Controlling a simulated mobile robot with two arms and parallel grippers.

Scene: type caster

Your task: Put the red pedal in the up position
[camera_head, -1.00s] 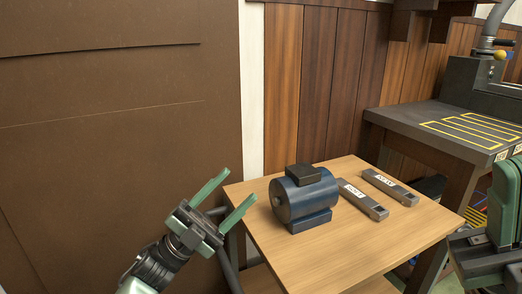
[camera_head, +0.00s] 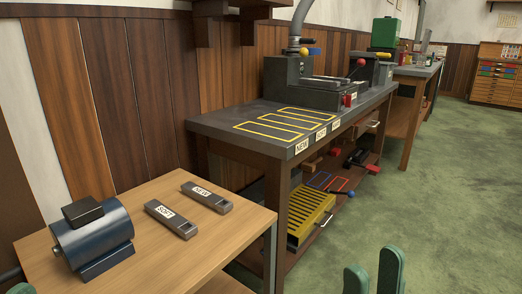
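A small red part (camera_head: 372,168) sticks out at the edge of the lower shelf under the dark workbench, beside a black piece. It may be the red pedal; it is too small to tell if it is up or down. A green bit of my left gripper (camera_head: 20,288) shows at the bottom left corner; the remainder is out of view.
A wooden table (camera_head: 215,245) at left carries a blue motor (camera_head: 95,240) and bars labelled SORT (camera_head: 171,219) and NEW (camera_head: 206,196). The dark workbench (camera_head: 225,125) bears a machine with a red-knobbed lever (camera_head: 361,62). Green floor (camera_head: 455,190) at right is clear.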

